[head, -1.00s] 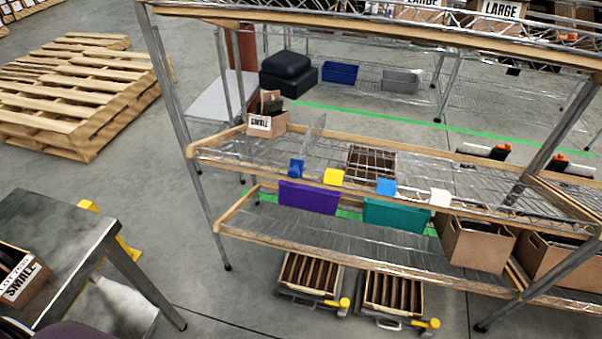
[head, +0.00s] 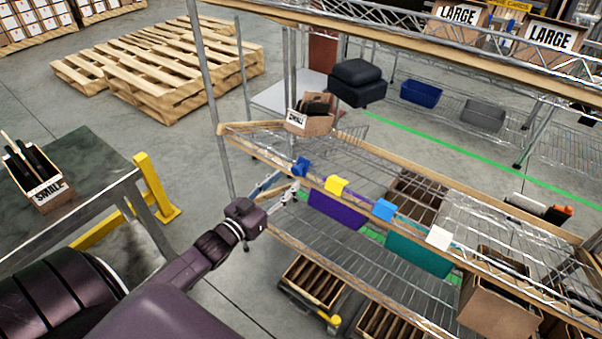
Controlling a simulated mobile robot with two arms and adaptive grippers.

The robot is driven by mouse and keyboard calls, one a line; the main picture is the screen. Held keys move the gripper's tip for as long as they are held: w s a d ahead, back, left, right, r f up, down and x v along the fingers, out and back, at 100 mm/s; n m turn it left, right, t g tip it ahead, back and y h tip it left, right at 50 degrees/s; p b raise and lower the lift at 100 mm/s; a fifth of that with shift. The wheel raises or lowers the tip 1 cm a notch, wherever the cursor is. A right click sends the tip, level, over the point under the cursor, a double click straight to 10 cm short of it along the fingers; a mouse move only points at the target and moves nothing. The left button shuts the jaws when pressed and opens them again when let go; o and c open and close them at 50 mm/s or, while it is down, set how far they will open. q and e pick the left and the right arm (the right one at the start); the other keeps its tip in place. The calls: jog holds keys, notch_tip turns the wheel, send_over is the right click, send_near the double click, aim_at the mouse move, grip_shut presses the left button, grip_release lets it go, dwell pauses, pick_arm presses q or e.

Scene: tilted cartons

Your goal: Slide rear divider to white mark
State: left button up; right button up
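The white mark (head: 439,237) is a small white block on the front rail of the middle wire shelf (head: 345,163). A blue block (head: 301,166), a yellow block (head: 336,185) and a lighter blue block (head: 383,209) sit along the same rail to its left. I cannot clearly pick out the rear divider against the shelf wires. My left gripper (head: 289,192) is at the shelf's front edge, just below the darker blue block and well left of the white mark. Its fingers are too small to tell open from shut. My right gripper is out of view.
A SMALL carton (head: 318,123) stands at the shelf's left rear. A steel table (head: 92,165) with another SMALL carton (head: 33,177) stands left. The upper shelf and its posts bound the space above.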

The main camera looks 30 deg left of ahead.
aim_at(295, 173)
pick_arm(q)
jog(key=w, duration=0.5)
jog(key=shift+d, duration=0.3)
jog(key=shift+w, duration=0.5)
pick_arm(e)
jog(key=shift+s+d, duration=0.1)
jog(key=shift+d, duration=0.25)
pick_arm(q)
jog(key=c, duration=1)
grip_shut()
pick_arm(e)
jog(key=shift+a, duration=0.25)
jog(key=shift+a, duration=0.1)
